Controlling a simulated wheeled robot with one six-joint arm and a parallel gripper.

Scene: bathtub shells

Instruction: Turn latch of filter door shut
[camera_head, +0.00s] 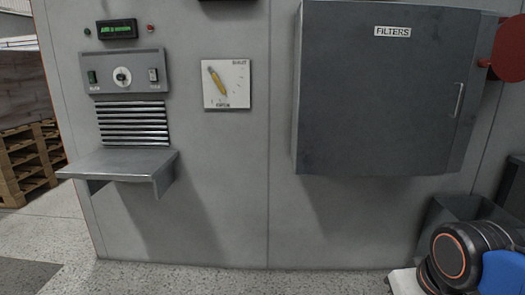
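The filter door (385,95) is a dark grey panel labelled FILTERS, on the front of a box on the grey wall. It looks closed or nearly so; I cannot tell whether it is fully flush. A thin upright metal handle (458,100) is near its right edge. A small red piece (484,64) shows beside the door's upper right edge, next to a large red disc (509,48) cut off by the frame. I cannot tell whether either is the latch. My gripper is out of view; part of my arm shows at the bottom right.
A metal shelf (120,164) juts out at left below a control panel (125,74). A white dial plate (226,85) with a yellow pointer is left of the door. A dark bin (455,207) stands below right. Wooden pallets (28,160) are far left. The floor in front is clear.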

